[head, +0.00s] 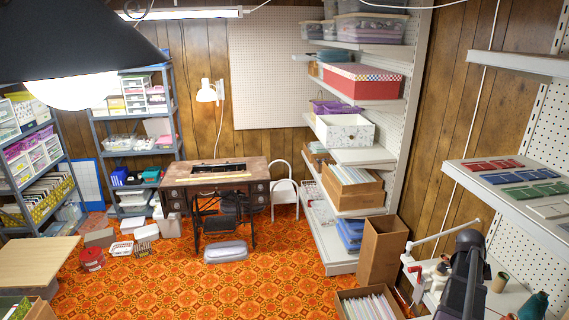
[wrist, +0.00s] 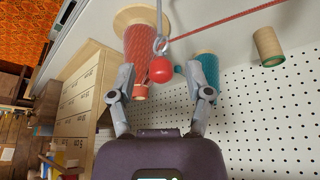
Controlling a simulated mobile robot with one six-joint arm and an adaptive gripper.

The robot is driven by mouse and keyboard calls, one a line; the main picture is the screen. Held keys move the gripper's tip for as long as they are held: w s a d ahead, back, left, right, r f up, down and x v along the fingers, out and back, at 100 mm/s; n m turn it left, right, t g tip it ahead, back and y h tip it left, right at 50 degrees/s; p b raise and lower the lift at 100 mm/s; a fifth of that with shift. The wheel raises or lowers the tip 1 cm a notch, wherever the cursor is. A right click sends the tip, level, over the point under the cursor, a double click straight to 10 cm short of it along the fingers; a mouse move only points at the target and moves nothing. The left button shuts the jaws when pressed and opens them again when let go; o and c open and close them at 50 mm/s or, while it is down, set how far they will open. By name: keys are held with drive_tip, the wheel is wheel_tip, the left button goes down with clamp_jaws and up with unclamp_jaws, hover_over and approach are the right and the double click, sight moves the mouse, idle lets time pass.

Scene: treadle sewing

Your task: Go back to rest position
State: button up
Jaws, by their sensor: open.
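In the wrist view my gripper (wrist: 163,78) is open, with its two grey fingers spread apart. A red ball (wrist: 160,70) on a thin metal rod shows between the fingers; I cannot tell whether either finger touches it. Behind it is a large spool of red thread (wrist: 140,45) on a wooden base. A teal spool (wrist: 208,66) is partly hidden behind the right finger. In the head view my dark arm reaches over the white worktop (head: 509,297) at the lower right; my fingers are hard to make out there.
A tan spool (wrist: 268,46) stands apart at the right of the wrist view. A white pegboard (wrist: 270,110) lies close by. In the head view a shelf with coloured pieces (head: 528,180) overhangs the worktop. A tall cardboard box (head: 382,250) stands left of it. The orange patterned floor (head: 280,275) has free room.

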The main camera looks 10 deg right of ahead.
drive_tip(key=shift+a, duration=0.1)
drive_tip(key=w+a+f+n+t+b, duration=0.15)
drive_tip(key=w+a+n, duration=0.25)
drive_tip(key=a, duration=0.5)
drive_tip(key=w+a+f+n+y+b, duration=0.15)
drive_tip(key=w+a+n, duration=0.3)
drive_tip(key=a, duration=0.45)
drive_tip(key=w+a+f+n+t+b, duration=0.15)
drive_tip(key=w+a+n, duration=0.3)
drive_tip(key=a, duration=0.45)
drive_tip(key=s+a+f+n+y+b, duration=0.1)
drive_tip(key=a+n, duration=0.5)
drive_tip(key=a, duration=0.7)
drive_tip(key=s+a+f+n+b, duration=0.1)
drive_tip(key=a+f+n, duration=0.2)
drive_tip(key=a+n, duration=0.4)
drive_tip(key=a, duration=0.7)
drive_tip(key=shift+n+y+b, duration=0.3)
drive_tip(key=shift+y+b, duration=0.05)
drive_tip(key=shift+c, duration=0.6)
